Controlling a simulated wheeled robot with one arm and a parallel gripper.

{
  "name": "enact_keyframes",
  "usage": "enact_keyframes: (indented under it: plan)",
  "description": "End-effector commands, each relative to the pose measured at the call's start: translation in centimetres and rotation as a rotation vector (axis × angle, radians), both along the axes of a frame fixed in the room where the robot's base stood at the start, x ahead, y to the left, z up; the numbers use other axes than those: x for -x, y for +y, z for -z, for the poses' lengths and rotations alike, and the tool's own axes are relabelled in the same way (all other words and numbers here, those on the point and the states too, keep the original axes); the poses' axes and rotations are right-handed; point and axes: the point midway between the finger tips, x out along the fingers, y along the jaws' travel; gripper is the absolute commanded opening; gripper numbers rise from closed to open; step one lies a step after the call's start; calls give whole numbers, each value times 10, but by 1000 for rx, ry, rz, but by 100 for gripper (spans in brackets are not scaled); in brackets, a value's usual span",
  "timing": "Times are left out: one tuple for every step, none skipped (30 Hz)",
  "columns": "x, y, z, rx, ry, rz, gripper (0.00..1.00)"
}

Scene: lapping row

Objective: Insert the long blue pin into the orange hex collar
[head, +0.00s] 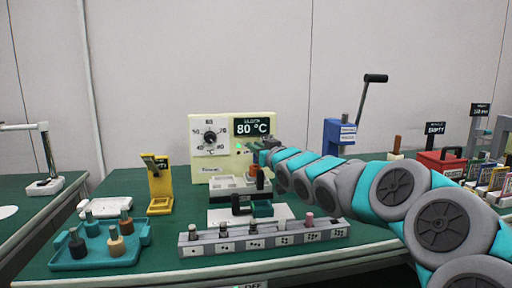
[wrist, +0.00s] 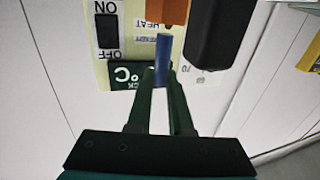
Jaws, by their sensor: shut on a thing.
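My gripper (wrist: 162,78) is shut on the long blue pin (wrist: 163,50) in the wrist view, with the pin sticking out past the fingertips. The pin's free end lies just below the edge of the orange hex collar (wrist: 167,10), which is cut off by the top of the picture. I cannot tell whether they touch. In the head view my gripper (head: 262,152) is in front of the cream machine, close above an orange part (head: 260,181) that looks like the collar. The pin is too small to make out there.
The cream machine (head: 200,163) with a dial and an 80 °C display stands behind. A black post (wrist: 212,32) is beside the collar. A grey block rack (head: 265,239), a teal tray (head: 95,260) with several pegs and a yellow stand (head: 160,185) are on the green table.

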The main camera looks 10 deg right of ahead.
Motion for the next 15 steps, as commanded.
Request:
enact_keyframes:
  plan:
    - [0,0,2,0,0,0,0]
    - [0,0,3,0,0,0,0]
    - [0,0,4,0,0,0,0]
    - [0,0,4,0,0,0,0]
    - [0,0,5,1,0,0,0]
    - [0,0,6,1,0,0,0]
    - [0,0,7,1,0,0,0]
    - [0,0,7,1,0,0,0]
    - [0,0,8,1,0,0,0]
    - [0,0,9,1,0,0,0]
    - [0,0,9,1,0,0,0]
    - [0,0,10,1,0,0,0]
    - [0,0,11,1,0,0,0]
    - [0,0,12,1,0,0,0]
    - [0,0,13,1,0,0,0]
